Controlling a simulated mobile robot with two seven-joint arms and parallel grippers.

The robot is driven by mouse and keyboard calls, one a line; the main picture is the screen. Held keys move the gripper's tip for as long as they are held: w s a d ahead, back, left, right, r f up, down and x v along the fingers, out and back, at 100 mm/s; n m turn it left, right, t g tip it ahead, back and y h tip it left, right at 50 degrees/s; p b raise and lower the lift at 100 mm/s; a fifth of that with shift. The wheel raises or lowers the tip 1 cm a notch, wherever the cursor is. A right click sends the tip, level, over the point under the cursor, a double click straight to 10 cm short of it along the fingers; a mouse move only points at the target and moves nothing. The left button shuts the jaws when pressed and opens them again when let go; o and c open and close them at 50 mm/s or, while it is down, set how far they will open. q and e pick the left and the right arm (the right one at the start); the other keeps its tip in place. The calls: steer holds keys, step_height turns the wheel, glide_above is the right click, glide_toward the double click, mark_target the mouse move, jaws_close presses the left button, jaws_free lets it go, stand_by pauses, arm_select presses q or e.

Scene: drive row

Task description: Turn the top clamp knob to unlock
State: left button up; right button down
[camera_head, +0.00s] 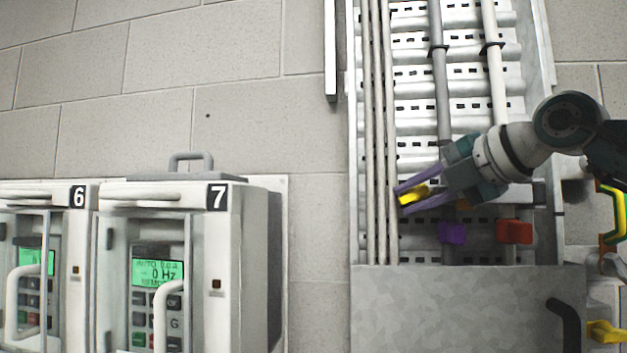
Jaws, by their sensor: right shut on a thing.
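My right gripper (407,198) reaches in from the right across the cable tray. Its two purple fingers are shut on a small yellow clamp knob (413,194), one finger above it and one below. The knob sits beside the thin vertical pipes at the tray's left side. The fingers hide part of the knob, and I cannot tell how far it is turned. A purple block (452,233) and a red block (514,232) sit lower on the tray, apart from the gripper. A bit of orange shows just under the gripper. My left gripper is not in view.
The metal cable tray (400,140) runs up the wall with several pipes and slotted rungs. A grey panel (450,305) covers its lower end. Drive cabinets 6 (75,270) and 7 (217,255) stand at left. A yellow-green cable (619,210) and a yellow handle (605,332) are at right.

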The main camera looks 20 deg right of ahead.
steer(key=shift+r+n+g+h+p, duration=0.25)
steer(key=shift+n+g+h+p, duration=0.45)
steer(key=shift+g+p, duration=0.1)
steer(key=shift+n+g+h+p, duration=0.65)
steer(key=shift+n+g+h, duration=0.15)
steer(key=shift+g+h, duration=0.2)
steer(key=shift+f+n+g+h, duration=0.15)
steer(key=shift+n+g+h, duration=0.65)
steer(key=shift+g+h, duration=0.15)
steer(key=shift+n+g+h, duration=0.55)
steer(key=shift+n+h, duration=0.05)
steer(key=shift+h, duration=0.45)
steer(key=shift+f, duration=0.1)
steer(key=c, duration=0.9)
jaws_free()
steer(key=shift+o, duration=0.2)
